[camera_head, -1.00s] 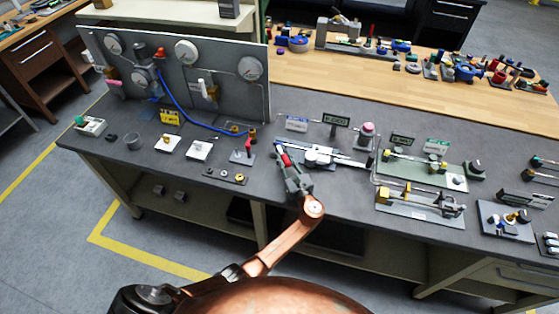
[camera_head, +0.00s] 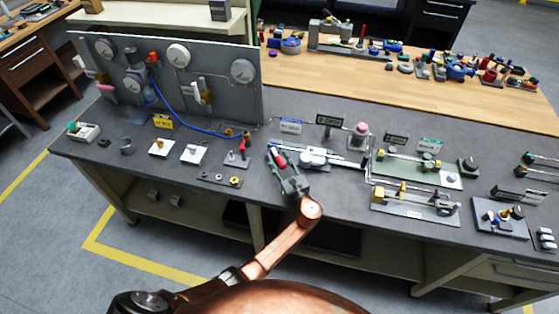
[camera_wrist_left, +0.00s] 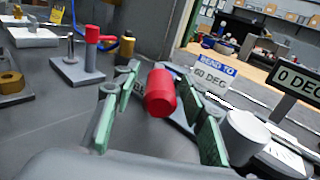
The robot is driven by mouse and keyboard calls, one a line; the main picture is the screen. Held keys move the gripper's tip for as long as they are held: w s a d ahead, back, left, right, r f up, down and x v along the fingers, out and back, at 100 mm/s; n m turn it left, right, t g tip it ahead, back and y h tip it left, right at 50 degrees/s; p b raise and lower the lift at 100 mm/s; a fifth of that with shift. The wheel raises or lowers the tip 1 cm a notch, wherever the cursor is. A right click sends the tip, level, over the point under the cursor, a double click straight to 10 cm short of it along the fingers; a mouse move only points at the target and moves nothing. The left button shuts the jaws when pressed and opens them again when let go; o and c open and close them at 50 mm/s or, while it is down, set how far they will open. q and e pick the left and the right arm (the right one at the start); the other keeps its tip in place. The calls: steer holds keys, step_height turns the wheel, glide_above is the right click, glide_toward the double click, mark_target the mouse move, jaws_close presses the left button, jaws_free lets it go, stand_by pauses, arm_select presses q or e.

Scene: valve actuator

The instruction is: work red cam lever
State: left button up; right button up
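A red cylindrical grip (camera_wrist_left: 160,92) is in the middle of the left wrist view, between the two green-padded fingers of my left gripper (camera_wrist_left: 158,125). The fingers are apart, with a gap on each side of the grip. In the head view my left gripper (camera_head: 280,162) is over the near left end of a grey bending fixture (camera_head: 315,157), around the red grip (camera_head: 279,160). A separate small stand with a red lever (camera_head: 243,148) is to its left; this red lever also shows in the left wrist view (camera_wrist_left: 97,36). My right gripper is not in view.
Signs stand behind the fixture, one reading "BEND TO 60 DEG" (camera_wrist_left: 213,67) and one "0 DEG" (camera_wrist_left: 297,80). A gauge panel (camera_head: 215,95) stands at the back left. Fixtures with brass parts (camera_head: 415,200) fill the right. The bench front between is clear.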

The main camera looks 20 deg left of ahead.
arm_select(q)
steer(key=v, duration=1.2)
steer(key=shift+c, duration=0.3)
